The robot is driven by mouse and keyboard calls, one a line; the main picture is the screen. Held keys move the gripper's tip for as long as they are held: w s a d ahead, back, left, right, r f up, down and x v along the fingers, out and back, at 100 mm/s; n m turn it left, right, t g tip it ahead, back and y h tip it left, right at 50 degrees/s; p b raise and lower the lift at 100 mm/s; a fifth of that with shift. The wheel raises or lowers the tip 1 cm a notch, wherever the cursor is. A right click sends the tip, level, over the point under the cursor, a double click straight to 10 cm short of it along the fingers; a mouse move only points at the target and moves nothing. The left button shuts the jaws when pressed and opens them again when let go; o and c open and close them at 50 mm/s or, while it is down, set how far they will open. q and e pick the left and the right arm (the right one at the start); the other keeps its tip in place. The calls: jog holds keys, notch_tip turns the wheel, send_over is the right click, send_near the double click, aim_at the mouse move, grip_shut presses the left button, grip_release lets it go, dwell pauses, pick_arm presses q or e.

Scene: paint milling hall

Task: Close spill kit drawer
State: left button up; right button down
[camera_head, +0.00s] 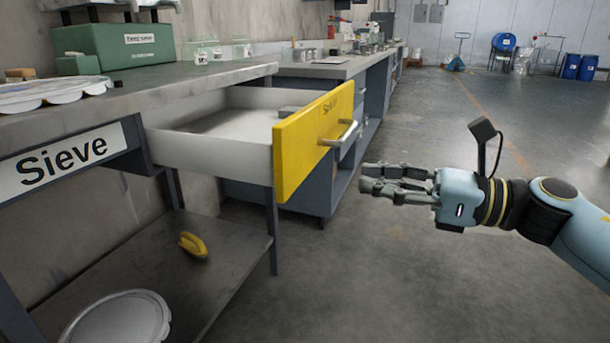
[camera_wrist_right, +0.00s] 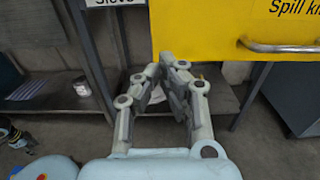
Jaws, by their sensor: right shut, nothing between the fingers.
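The spill kit drawer (camera_head: 232,141) is pulled out from under the bench, with white sides and a yellow front (camera_head: 313,136). A metal bar handle (camera_head: 341,134) is on that front. The wrist view shows the yellow front (camera_wrist_right: 205,30) with its "Spill ki" lettering and handle (camera_wrist_right: 280,47) at the upper right. My right gripper (camera_head: 366,178) is shut and empty, to the right of the drawer front and lower than the handle, apart from it. It also shows in the wrist view (camera_wrist_right: 167,62), pointing below the drawer front. My left gripper is not in view.
The bench top (camera_head: 190,84) holds a green box (camera_head: 118,44) and white lids. A lower shelf (camera_head: 190,268) carries a yellow object (camera_head: 193,245) and a round white lid (camera_head: 121,318). The floor (camera_head: 420,280) around my right arm is clear. Blue drums (camera_head: 571,66) stand far back.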

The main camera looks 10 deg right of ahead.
aim_at(288, 169)
jog(key=x, duration=0.9)
jog(key=shift+w+a+b, duration=0.25)
jog(key=shift+a+b, duration=0.05)
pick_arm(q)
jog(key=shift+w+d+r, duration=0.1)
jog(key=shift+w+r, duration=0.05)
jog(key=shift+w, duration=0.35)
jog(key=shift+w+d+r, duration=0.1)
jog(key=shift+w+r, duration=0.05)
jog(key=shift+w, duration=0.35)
pick_arm(e)
jog(key=shift+w+a, duration=0.3)
jog(key=shift+a, duration=0.15)
